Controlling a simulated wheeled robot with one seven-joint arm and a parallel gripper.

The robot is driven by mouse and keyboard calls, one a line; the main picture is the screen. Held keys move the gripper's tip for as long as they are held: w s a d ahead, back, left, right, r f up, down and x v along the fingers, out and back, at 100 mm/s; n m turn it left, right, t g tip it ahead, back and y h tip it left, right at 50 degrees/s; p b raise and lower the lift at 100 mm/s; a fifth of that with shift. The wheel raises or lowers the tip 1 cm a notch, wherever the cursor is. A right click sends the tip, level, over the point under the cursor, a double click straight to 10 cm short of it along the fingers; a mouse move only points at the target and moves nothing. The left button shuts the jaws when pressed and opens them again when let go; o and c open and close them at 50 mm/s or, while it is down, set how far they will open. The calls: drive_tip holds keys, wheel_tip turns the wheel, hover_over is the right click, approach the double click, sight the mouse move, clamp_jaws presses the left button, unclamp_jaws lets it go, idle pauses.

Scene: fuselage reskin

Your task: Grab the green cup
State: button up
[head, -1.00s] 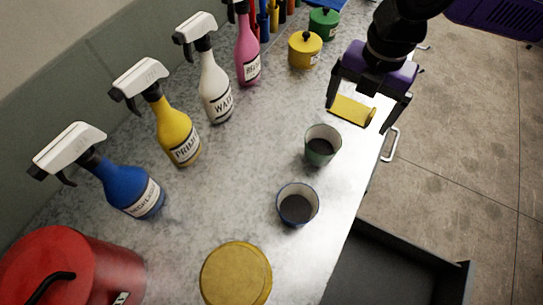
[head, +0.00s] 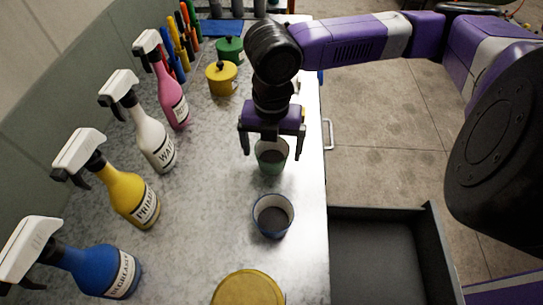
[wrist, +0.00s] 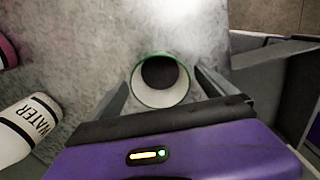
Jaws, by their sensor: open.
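The green cup (head: 271,160) stands upright on the grey worktop in the head view, partly hidden at its top by my gripper. It also shows in the wrist view (wrist: 160,80), seen from above with a green rim, pale inner wall and dark bottom. My gripper (head: 271,152) is open, with one finger to each side of the cup in both views. In the wrist view the fingertips flank the near part of the cup (wrist: 160,84). No clear contact shows, and I cannot tell how far the fingers reach down.
A blue-rimmed cup (head: 273,216) stands just nearer than the green one. Spray bottles, such as the white WATER bottle (head: 151,137), line the left side. A yellow pot (head: 222,78) and green pot (head: 230,49) stand behind. An open dark drawer (head: 378,255) juts out at right.

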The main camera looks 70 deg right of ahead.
drive_tip(key=shift+f, duration=0.3)
drive_tip(key=c, duration=1.5)
drive_tip(key=shift+o, duration=0.2)
